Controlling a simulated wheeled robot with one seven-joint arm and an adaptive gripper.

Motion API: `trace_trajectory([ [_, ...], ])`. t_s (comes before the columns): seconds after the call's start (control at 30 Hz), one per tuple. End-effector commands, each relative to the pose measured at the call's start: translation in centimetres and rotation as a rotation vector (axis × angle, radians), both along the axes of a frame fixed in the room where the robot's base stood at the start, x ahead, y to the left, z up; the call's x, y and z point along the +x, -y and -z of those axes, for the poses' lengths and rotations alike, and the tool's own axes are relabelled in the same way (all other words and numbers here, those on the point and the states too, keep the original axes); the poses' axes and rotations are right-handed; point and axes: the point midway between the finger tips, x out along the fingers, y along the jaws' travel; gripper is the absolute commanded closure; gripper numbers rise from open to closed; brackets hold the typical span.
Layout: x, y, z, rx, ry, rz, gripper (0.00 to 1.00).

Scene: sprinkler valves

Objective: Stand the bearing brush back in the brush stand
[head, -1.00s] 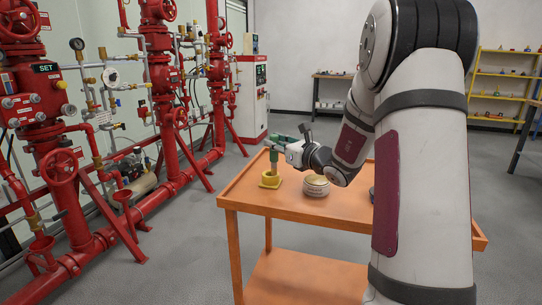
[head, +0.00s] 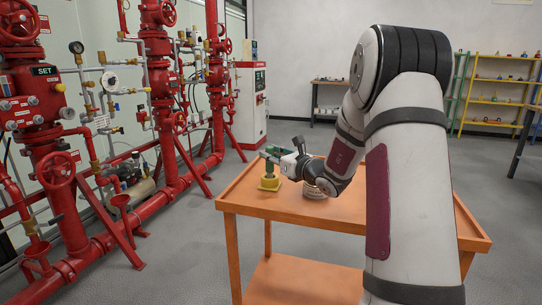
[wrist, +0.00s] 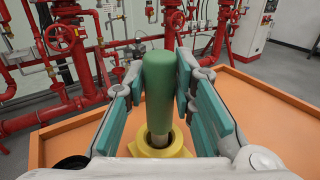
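The bearing brush (wrist: 159,90) shows a thick green handle, upright, with a short metal part below it. It also shows in the head view (head: 268,171). Its lower end goes down into the yellow brush stand (wrist: 180,151), which sits on the orange cart in the head view (head: 269,184); the bristles are hidden. My gripper (wrist: 160,78) has its teal pads on both sides of the handle, close against it, and looks shut on it. In the head view my gripper (head: 274,155) is at the handle's upper part.
The orange cart top (head: 245,200) has a pale round stacked item (head: 312,191) right of the stand, partly hidden by my arm. Red pipes and valves (head: 165,100) stand left of the cart. Shelves (head: 495,90) are far behind. The cart's near left corner is clear.

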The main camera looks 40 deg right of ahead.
Motion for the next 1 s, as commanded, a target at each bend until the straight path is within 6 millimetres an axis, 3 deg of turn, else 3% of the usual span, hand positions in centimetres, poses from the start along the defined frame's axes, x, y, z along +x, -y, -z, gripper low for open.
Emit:
trace_trajectory([
  [0.47, -0.2, 0.0, -0.4, 0.0, -0.001, 0.0, 0.59],
  [1.0, -10.0, 0.9, -0.5, 0.0, -0.002, 0.002, 0.59],
])
